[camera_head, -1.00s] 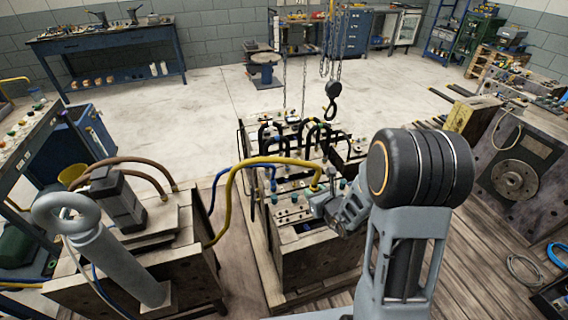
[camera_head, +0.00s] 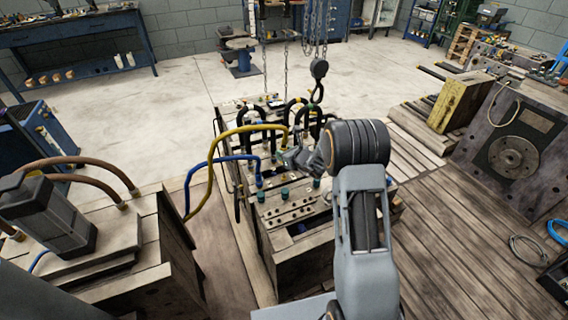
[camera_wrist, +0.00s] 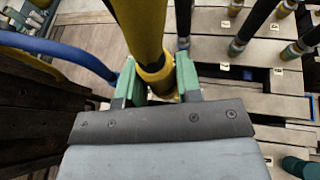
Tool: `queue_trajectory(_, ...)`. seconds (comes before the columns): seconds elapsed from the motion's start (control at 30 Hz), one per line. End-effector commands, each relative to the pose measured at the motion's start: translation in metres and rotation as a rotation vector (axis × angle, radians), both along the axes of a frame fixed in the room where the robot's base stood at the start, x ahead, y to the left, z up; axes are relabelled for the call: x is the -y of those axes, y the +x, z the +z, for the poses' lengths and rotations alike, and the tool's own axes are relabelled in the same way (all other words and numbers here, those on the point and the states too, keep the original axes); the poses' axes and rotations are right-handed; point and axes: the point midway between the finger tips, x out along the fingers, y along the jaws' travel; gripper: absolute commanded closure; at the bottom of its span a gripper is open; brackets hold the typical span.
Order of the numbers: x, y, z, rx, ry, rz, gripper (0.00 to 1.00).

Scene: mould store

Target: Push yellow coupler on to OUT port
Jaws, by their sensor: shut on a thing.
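The yellow hose (camera_head: 216,152) arches from the left block to the top of the middle mould (camera_head: 292,260). In the wrist view, my gripper (camera_wrist: 157,88) has its green-lined jaws on both sides of the yellow coupler (camera_wrist: 156,68) at the hose's end and is shut on it. In the head view my gripper (camera_head: 287,155) is over the mould top, and the coupler there is too small to make out. The coupler's lower end and whatever is under it are hidden by the jaws. I cannot tell which port is OUT.
A blue hose (camera_head: 213,163) runs to the mould beside the yellow one and shows left of my gripper in the wrist view (camera_wrist: 70,54). Several black hoses (camera_head: 250,128) arch close by. A crane hook (camera_head: 318,70) hangs just behind. Small label plates (camera_wrist: 224,67) lie right of the coupler.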

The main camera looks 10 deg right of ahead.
Motion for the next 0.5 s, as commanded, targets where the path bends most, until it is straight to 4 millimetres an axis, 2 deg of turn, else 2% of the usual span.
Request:
queue_trajectory(0.03, 0.000, 0.007, -0.012, 0.002, -0.002, 0.003, 1.00)
queue_trajectory(0.2, 0.002, 0.021, -0.021, 0.002, -0.007, 0.008, 1.00)
queue_trajectory(0.5, 0.003, 0.023, -0.033, 0.001, -0.007, 0.008, 1.00)
